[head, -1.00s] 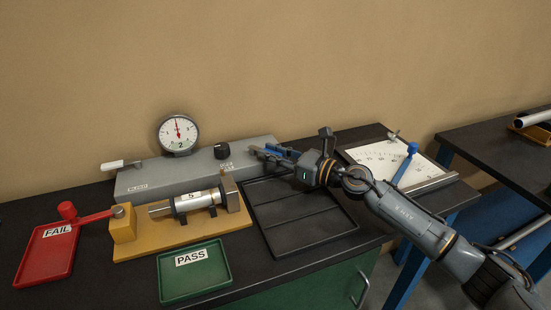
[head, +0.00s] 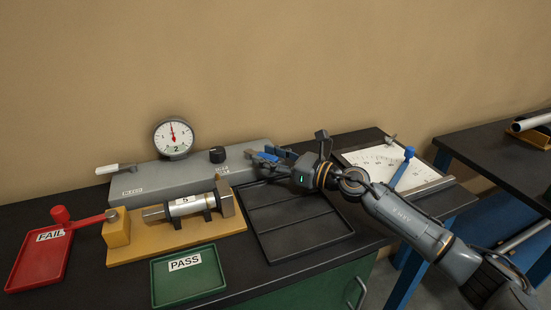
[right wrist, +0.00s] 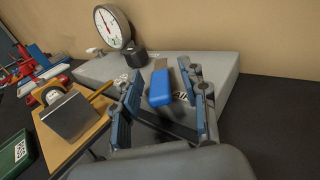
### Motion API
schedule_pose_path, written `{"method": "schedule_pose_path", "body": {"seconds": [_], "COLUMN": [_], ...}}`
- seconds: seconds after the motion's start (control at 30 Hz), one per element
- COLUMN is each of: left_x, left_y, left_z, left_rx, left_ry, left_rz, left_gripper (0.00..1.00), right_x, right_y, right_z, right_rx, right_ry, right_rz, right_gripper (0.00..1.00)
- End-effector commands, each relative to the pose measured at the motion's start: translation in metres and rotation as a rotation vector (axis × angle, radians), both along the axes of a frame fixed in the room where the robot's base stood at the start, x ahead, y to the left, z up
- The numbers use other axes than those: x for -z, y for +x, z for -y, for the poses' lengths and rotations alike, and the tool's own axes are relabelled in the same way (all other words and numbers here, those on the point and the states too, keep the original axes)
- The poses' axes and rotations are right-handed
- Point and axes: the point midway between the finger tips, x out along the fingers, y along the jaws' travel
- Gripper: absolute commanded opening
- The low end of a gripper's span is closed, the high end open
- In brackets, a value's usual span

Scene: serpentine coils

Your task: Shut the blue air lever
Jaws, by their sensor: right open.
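The blue air lever (right wrist: 160,92) has a blue grip on a flat metal arm. It sits at the right end of the grey test block (right wrist: 205,72), its grip pointing toward my wrist camera. My right gripper (right wrist: 162,105) is open, with one finger on each side of the blue grip; a gap shows at the right finger, and I cannot tell whether the left finger touches. In the head view the right gripper (head: 262,160) is over the block's right end, and its fingers partly hide the lever. My left gripper is not in view.
A dial gauge (head: 174,138) and a black knob (head: 217,155) stand on the block (head: 150,181). In front are a yellow fixture (head: 118,228) with a metal cylinder, a green PASS tray (head: 188,293), a red FAIL tray (head: 30,272) and an empty black tray (head: 300,237).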

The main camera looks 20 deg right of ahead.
Motion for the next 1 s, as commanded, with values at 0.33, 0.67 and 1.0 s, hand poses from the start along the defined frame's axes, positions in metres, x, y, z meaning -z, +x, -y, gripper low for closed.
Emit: {"method": "schedule_pose_path", "body": {"seconds": [0.33,0.67,1.0], "left_x": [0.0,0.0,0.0], "left_y": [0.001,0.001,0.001], "left_z": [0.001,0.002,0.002], "left_rx": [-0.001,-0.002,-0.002], "left_ry": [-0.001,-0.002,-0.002], "left_rz": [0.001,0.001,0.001], "left_gripper": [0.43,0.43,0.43], "right_x": [0.003,0.002,0.0], "right_y": [-0.041,-0.079,-0.088], "right_z": [0.039,0.074,0.082], "right_rx": [0.003,0.002,0.001], "right_ry": [-0.003,0.0,-0.001], "right_rz": [-0.005,-0.004,-0.001], "right_gripper": [0.43,0.43,0.43]}}
